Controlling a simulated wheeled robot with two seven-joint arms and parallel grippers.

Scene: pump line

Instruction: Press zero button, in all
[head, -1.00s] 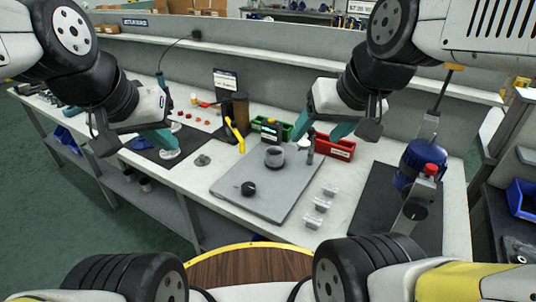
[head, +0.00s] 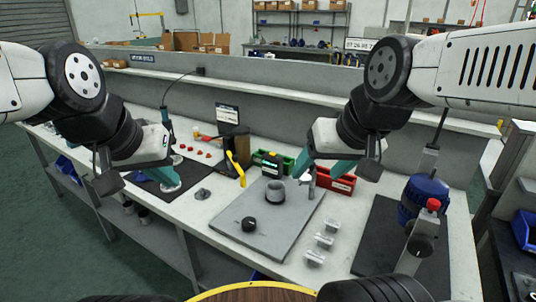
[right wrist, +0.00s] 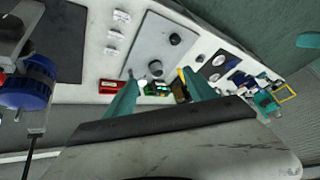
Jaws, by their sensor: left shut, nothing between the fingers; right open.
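No button marked zero can be made out. A small dark device with a green-lit display (head: 271,162) stands at the back of the bench, by the grey plate (head: 240,236); its buttons are too small to read. On the plate are a grey cup-like part (head: 275,192) and a black knob (head: 248,224). My left gripper (head: 172,184) is shut and empty above the black mat at left. My right gripper (head: 312,170) is above the bench near the red bin. In the right wrist view its teal fingers (right wrist: 160,95) are spread, with nothing between them.
A red bin (head: 342,184) and a green bin (head: 286,161) stand at the back. A yellow-handled tool (head: 236,168) is left of the plate. Several clear blocks (head: 320,241) lie to its right. A blue motor-like unit (head: 424,192) stands on the right mat (head: 375,240).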

